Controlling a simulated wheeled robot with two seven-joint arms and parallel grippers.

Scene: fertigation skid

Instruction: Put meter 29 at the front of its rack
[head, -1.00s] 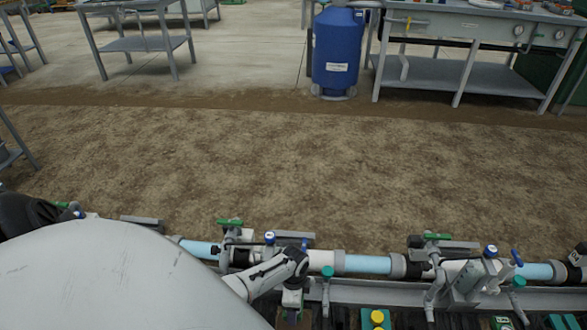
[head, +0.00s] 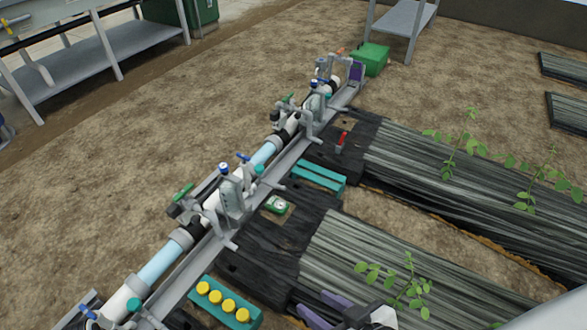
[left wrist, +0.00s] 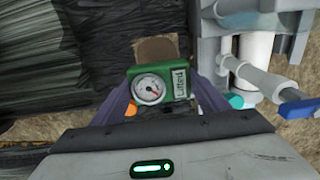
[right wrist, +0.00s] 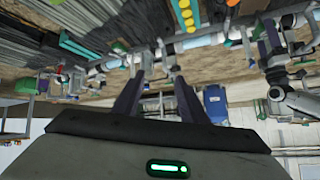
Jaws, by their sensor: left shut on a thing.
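Behind the held meter is a tan patch on dark matting. Another green meter with a white dial (head: 277,205) sits on a tan patch beside the pipe rail in the head view. My right gripper (head: 330,310) is at the bottom of the head view. In the right wrist view its purple fingers (right wrist: 157,100) are apart with nothing between them.
The pipe run (head: 160,262) with valves and a grey rail (head: 195,270) crosses diagonally. A teal holder with yellow caps (head: 248,318), a teal block (head: 320,178) and a red-handled tool (head: 341,140) lie beside it. Seedlings (head: 408,285) stand over dark ribbed strips. Bare soil lies behind the pipe.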

